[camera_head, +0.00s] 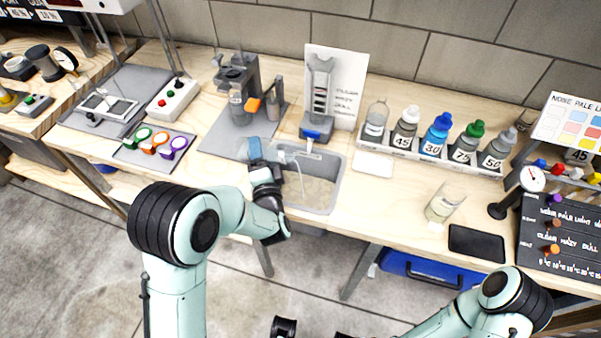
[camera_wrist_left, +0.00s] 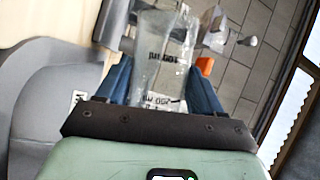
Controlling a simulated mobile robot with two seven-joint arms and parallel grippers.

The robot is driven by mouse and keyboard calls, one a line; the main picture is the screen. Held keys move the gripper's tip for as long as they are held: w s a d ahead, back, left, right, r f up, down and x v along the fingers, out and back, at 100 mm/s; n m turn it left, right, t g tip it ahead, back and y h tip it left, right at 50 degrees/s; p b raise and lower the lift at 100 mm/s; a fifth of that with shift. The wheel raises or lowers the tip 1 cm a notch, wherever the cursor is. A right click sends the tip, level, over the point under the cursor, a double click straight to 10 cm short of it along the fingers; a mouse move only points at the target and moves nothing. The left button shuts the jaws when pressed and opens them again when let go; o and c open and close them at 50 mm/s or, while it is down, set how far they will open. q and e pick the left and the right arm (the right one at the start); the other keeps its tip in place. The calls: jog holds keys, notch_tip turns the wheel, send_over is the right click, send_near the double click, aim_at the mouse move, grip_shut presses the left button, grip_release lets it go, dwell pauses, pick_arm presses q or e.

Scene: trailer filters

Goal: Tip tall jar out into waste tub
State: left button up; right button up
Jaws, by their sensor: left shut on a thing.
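My left gripper (camera_head: 262,160) is at the left rim of the grey waste tub (camera_head: 337,190) set in the bench. In the left wrist view its blue fingers (camera_wrist_left: 163,88) are shut on the tall jar (camera_wrist_left: 160,50), one on each side. The jar is clear, with dark millilitre marks. In the head view the jar is hard to make out against the tub, and I cannot tell its exact tilt or how much it holds. The grey tub also shows at the left of the wrist view (camera_wrist_left: 38,75).
A grey stand with an orange part (camera_head: 240,85) is behind left. A gauge stand (camera_head: 318,105) with a white card is behind the tub. A rack of capped bottles (camera_head: 430,152) stands to the right. A clear jar (camera_head: 445,205) and dark pad (camera_head: 477,243) are near the front edge.

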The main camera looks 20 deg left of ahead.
aim_at(273, 149)
pick_arm(q)
jog(key=shift+d+r+m+t+p, duration=0.25)
jog(key=shift+r+m+t+p, duration=0.1)
jog(key=shift+r+m+p, duration=0.45)
jog(key=shift+d+r+m+t+p, duration=0.25)
jog(key=shift+r+m+t+p, duration=0.15)
jog(key=shift+m, duration=0.6)
pick_arm(e)
jog(key=shift+s+r, duration=0.25)
jog(key=shift+r, duration=0.25)
jog(key=shift+s+r, duration=0.2)
jog(key=shift+r, duration=0.3)
dwell(0.9)
pick_arm(q)
jog(key=shift+d+f+m+t, duration=0.15)
jog(key=shift+d+m+t, duration=0.25)
jog(key=shift+m, duration=0.6)
dwell(0.4)
jog(key=shift+d+r+m+t+h+p, duration=0.3)
jog(key=shift+d+r+m+t+p, duration=0.25)
jog(key=shift+m, duration=0.6)
jog(key=shift+d+r+m+t+h+p, duration=0.3)
jog(key=shift+d+r+m+t+p, duration=0.15)
jog(key=shift+m, duration=0.7)
pick_arm(e)
jog(key=shift+s+r+g, duration=0.25)
jog(key=shift+r+g, duration=0.15)
jog(key=shift+r, duration=0.35)
